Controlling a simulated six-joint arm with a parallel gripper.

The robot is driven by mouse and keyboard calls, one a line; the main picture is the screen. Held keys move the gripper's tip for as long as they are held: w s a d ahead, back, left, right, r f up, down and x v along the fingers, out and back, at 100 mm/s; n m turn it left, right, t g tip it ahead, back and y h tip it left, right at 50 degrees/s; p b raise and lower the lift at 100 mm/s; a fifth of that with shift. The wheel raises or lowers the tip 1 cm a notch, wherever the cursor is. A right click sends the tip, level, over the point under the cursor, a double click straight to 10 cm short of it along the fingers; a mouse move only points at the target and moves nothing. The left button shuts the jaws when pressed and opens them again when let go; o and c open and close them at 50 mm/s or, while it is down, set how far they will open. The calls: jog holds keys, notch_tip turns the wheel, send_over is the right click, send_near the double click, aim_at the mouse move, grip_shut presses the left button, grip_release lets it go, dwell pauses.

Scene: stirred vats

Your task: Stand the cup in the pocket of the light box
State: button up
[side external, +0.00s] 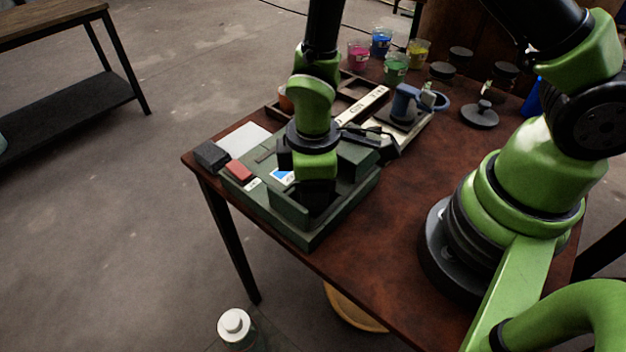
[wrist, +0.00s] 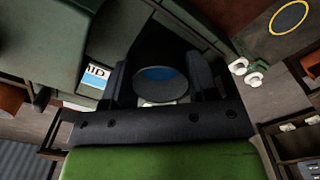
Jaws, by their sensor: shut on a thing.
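The light box (side external: 295,232) is a dark green, walled box at the table's near left corner. My gripper (side external: 316,198) points down into it, and its fingertips are hidden behind the front wall. In the wrist view my gripper (wrist: 160,90) is shut on the cup (wrist: 160,78), whose round rim and blue inside show between the two dark fingers. The cup is hidden in the side view. The pocket is covered by my gripper, so I cannot tell whether the cup rests on its floor. A white-and-blue label (side external: 281,176) lies beside my gripper.
A black block (side external: 211,155), a red block (side external: 239,171) and a white panel (side external: 244,139) are at the box's left. Several colored cups and dark lidded pieces stand farther back.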

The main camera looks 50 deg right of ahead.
jog(key=o, duration=0.7)
jog(key=shift+c, duration=0.2)
jog(key=shift+r, duration=0.1)
notch_tip(320, 180, up, 12)
jog(key=s+d+r+m+t+y, duration=0.1)
jog(key=s+d+r+m+t, duration=0.2)
jog(key=s+r+m, duration=0.2)
jog(key=s+d+r+m+t+y, duration=0.1)
jog(key=s+d+r+m+t, duration=0.2)
jog(key=r+m, duration=0.5)
jog(key=shift+s+d+r+t, duration=0.4)
jog(key=shift+s+r+t, duration=0.2)
jog(key=shift+s+r, duration=0.4)
jog(key=shift+s+f, duration=0.1)
jog(key=shift+f, duration=0.05)
